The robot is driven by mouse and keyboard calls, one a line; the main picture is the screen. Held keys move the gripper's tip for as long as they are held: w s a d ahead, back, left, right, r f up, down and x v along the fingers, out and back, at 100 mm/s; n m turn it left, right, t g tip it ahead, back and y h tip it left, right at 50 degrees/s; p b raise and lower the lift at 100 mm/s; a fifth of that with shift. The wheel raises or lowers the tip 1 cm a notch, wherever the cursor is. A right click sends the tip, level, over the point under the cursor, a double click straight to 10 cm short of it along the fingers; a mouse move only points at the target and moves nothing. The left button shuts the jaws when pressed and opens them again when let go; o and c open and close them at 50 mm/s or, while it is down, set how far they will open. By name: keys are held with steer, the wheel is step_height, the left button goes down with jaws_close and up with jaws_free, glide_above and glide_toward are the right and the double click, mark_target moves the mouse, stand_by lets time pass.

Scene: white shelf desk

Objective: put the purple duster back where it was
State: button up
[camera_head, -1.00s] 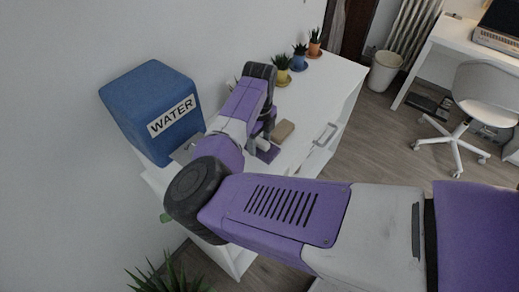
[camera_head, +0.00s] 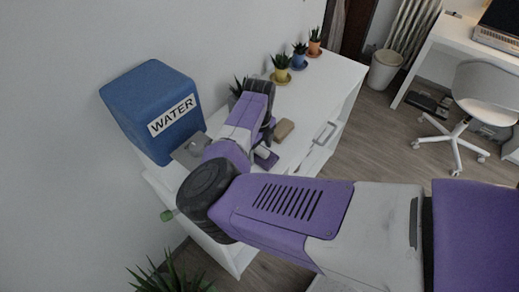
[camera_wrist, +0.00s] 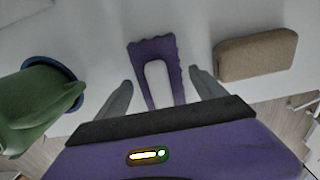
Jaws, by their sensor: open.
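A flat purple piece with a wavy far edge and a U-shaped opening, seemingly the purple duster (camera_wrist: 176,68), shows ahead of my gripper (camera_wrist: 160,95) in the wrist view. My gripper's two grey fingers are apart, one on each side of its near end, with visible gaps. White surface shows through the opening. In the head view my gripper is mostly hidden behind my arm. A small purple and white patch beside it there may be the duster, but I cannot be sure. I cannot tell its height above the white desk (camera_head: 325,88).
A tan block (camera_wrist: 255,56) lies to the right, also in the head view (camera_head: 284,129). The blue WATER box (camera_head: 150,105) stands by the wall. Several small potted plants (camera_head: 281,70) line the back edge.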

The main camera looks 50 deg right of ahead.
mark_target(260, 148)
steer(key=shift+r, duration=0.15)
step_height(260, 148, up, 12)
steer(key=b, duration=0.2)
steer(key=s+d+r+n+t+h, duration=0.2)
steer(key=s+d+n+t+h, duration=0.15)
steer(key=d+n+h, duration=0.5)
steer(key=s+d+r+n+t+h, duration=0.2)
steer(key=s+d+r+n+h, duration=0.25)
steer(key=d, duration=0.75)
steer(key=s+a+f+n+t+y, duration=0.2)
steer(key=s+a+n+t+y, duration=0.1)
steer(key=a+n, duration=0.4)
steer(key=s+a+f+n+t+y, duration=0.25)
steer(key=a+n, duration=0.35)
steer(key=a, duration=0.4)
steer(key=s+a+f+n+t+y, duration=0.3)
steer(key=a+n, duration=0.3)
steer(key=a, duration=0.2)
steer(key=s+a+r+n+y, duration=0.1)
steer(key=s+a+r+y, duration=0.1)
steer(key=s+a, duration=0.5)
steer(key=s+a+r+n+y, duration=0.2)
steer(key=s+a+r, duration=0.2)
steer(key=s+a, duration=0.4)
steer(key=a, duration=0.3)
steer(key=shift+n+t, duration=0.3)
steer(key=shift+t, duration=0.1)
